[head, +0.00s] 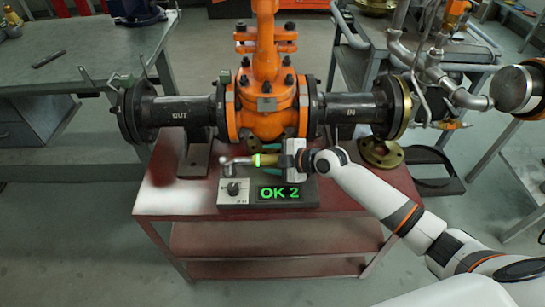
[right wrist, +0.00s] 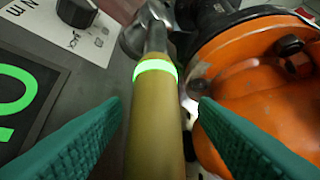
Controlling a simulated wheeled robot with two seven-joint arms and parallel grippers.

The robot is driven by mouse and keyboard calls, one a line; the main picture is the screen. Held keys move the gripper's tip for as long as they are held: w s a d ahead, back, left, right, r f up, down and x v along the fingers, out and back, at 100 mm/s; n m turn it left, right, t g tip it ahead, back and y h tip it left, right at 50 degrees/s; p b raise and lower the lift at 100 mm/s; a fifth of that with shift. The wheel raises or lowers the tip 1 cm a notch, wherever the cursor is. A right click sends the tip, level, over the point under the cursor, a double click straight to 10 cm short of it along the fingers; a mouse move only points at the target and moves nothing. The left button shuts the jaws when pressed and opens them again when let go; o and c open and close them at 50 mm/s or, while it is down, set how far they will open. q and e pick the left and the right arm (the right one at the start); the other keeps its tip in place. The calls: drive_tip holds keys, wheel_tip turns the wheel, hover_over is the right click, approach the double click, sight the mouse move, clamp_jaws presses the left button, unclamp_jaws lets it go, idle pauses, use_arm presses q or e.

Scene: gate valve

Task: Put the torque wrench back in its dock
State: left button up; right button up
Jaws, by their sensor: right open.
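The torque wrench (head: 257,160) has a tan handle, a glowing green ring and a metal head. It lies level along the back of the dock box (head: 235,197), which has a knob and a display reading "OK 2". Whether it rests in the dock's holders cannot be told. My right gripper (head: 268,163) is open around the handle. In the right wrist view, the wrench handle (right wrist: 154,130) runs between the green fingers of my right gripper (right wrist: 160,103), with gaps visible on both sides. My left gripper is not in view.
The orange gate valve (head: 266,105) with dark flanged pipes stands right behind the wrench, close to my right gripper. The red table (head: 170,200) has free room at its left front. A grey workbench (head: 90,60) stands at left, and piping (head: 425,65) at right.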

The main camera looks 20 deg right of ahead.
drive_tip(key=v, duration=1.2)
drive_tip(key=shift+r, duration=0.1)
